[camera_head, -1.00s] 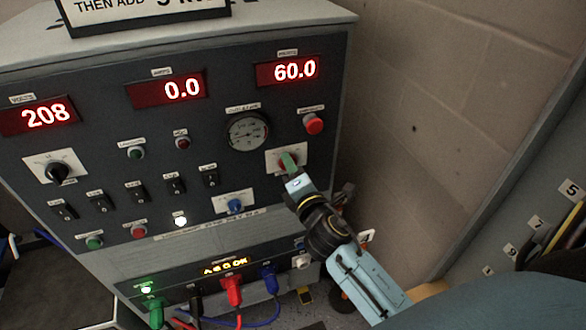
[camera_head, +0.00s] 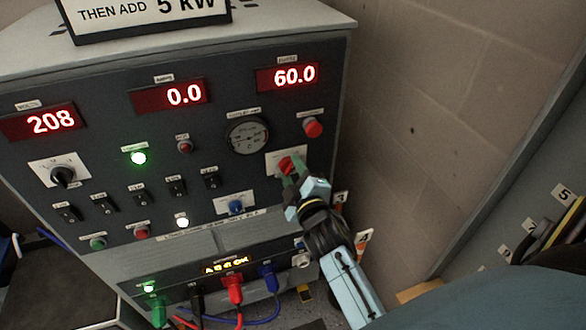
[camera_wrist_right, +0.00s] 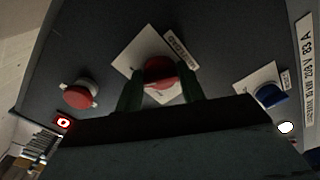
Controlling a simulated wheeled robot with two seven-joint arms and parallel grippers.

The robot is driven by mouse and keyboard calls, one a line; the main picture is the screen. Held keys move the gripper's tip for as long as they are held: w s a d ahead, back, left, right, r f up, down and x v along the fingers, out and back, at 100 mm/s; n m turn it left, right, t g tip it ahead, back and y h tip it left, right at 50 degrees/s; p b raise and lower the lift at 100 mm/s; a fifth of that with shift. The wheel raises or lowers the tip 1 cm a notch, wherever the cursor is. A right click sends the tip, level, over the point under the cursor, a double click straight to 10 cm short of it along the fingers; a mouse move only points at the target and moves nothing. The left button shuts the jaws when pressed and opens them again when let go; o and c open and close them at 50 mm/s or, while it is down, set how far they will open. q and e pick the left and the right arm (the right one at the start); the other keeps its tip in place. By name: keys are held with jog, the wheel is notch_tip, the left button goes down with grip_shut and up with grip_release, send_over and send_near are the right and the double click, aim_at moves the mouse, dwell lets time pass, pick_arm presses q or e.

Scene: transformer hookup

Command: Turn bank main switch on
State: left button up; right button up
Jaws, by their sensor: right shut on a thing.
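The bank main switch is a red rotary knob (camera_head: 287,165) on a white plate at the right of the dark load bank panel (camera_head: 210,140). My right gripper (camera_head: 289,172) has its green fingers on either side of this knob and is shut on it. In the right wrist view the red knob (camera_wrist_right: 159,71) sits between the two fingers (camera_wrist_right: 160,92), on its tilted white plate. A green lamp (camera_head: 138,158) at the panel's upper left is lit. The displays read 208, 0.0 and 60.0. My left gripper is not in view.
A red mushroom button (camera_head: 313,127) sits just above the knob, and a round gauge (camera_head: 247,135) is to its left. A blue knob (camera_head: 236,207) is lower left. Coloured cables plug in below. A block wall stands close at the right.

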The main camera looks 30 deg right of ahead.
jog(key=shift+m+p, duration=0.45)
jog(key=shift+m, duration=0.75)
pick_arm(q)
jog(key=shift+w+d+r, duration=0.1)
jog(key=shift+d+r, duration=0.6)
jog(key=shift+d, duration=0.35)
pick_arm(e)
jog(key=shift+m, duration=0.3)
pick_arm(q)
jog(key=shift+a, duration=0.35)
pick_arm(e)
jog(key=o, duration=1)
jog(key=shift+c, duration=0.2)
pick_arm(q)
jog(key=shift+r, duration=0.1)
pick_arm(e)
jog(key=shift+s+a, duration=0.1)
